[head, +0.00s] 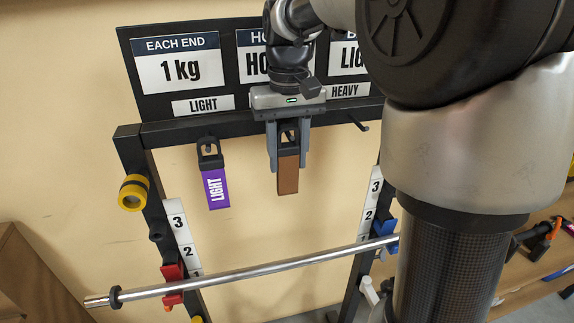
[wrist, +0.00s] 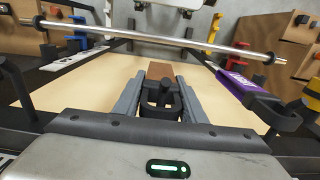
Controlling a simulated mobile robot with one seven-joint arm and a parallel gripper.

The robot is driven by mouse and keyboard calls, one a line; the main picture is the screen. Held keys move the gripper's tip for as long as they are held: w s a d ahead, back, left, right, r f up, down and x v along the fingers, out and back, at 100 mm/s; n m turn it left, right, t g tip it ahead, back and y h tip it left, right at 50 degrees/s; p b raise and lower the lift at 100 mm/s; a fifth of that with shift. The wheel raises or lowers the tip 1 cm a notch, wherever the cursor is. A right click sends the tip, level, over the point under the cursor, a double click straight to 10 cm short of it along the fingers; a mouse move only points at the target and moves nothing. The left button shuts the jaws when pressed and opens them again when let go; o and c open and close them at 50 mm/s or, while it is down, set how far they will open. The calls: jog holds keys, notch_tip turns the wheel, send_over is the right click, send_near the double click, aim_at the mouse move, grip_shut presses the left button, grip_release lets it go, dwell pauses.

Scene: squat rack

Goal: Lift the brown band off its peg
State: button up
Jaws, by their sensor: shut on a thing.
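The brown band (head: 288,177) hangs below the top crossbar, with a black loop at its upper end. My gripper (head: 287,160) points down from above and is shut on this loop, one finger on each side. In the wrist view, the brown band (wrist: 159,70) extends away beyond the black loop, between the fingers of my gripper (wrist: 160,90). The peg at the brown band is largely hidden by my gripper and the loop, so I cannot tell whether the loop is still around it.
A purple LIGHT band (head: 216,187) hangs to the left. A bare peg (head: 359,124) juts out to the right. A sign board (head: 185,62) stands behind the crossbar (head: 190,131). A steel bar (head: 240,273) crosses the rack lower down. My arm fills the right side.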

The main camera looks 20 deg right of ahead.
jog(key=shift+r+p, duration=0.3)
jog(key=shift+r, duration=0.05)
jog(key=shift+s+r+b, duration=0.2)
jog(key=shift+s+b, duration=0.05)
jog(key=shift+s, duration=0.95)
jog(key=shift+s+r+b, duration=0.15)
jog(key=shift+s+b, duration=0.1)
jog(key=shift+s, duration=0.9)
jog(key=s+b, duration=0.1)
jog(key=s, duration=0.6)
